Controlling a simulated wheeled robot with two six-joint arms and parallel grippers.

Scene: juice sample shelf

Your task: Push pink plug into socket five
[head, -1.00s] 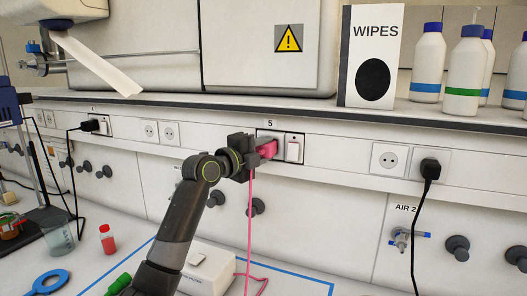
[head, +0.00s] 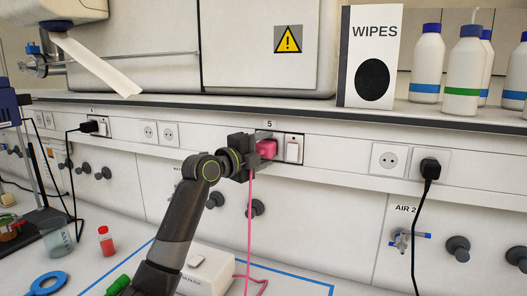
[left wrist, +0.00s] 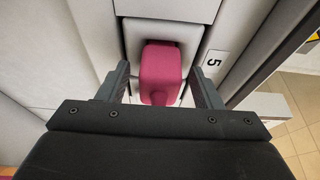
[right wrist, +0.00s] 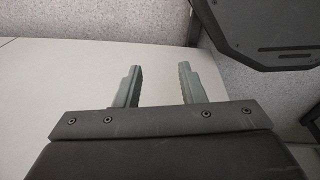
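The pink plug (head: 266,149) sits against the socket five plate (head: 280,137), under the label 5, beside a white switch (head: 292,150). It also shows in the left wrist view (left wrist: 160,72), up against the white plate (left wrist: 133,42); its prongs are hidden. My left gripper (head: 249,158) is at the plug, and in the left wrist view its fingers (left wrist: 159,80) stand on either side with a gap to each. It looks open. The pink cord (head: 249,225) hangs down to the bench. My right gripper (right wrist: 161,84) is open and empty, seen only in the right wrist view.
A shelf edge (head: 200,107) runs above the socket rail. Black plugs (head: 430,168) fill sockets at the right and far left. Knobs and an AIR 2 tap (head: 402,239) stick out below. A white box (head: 207,272) stands on the bench under my arm.

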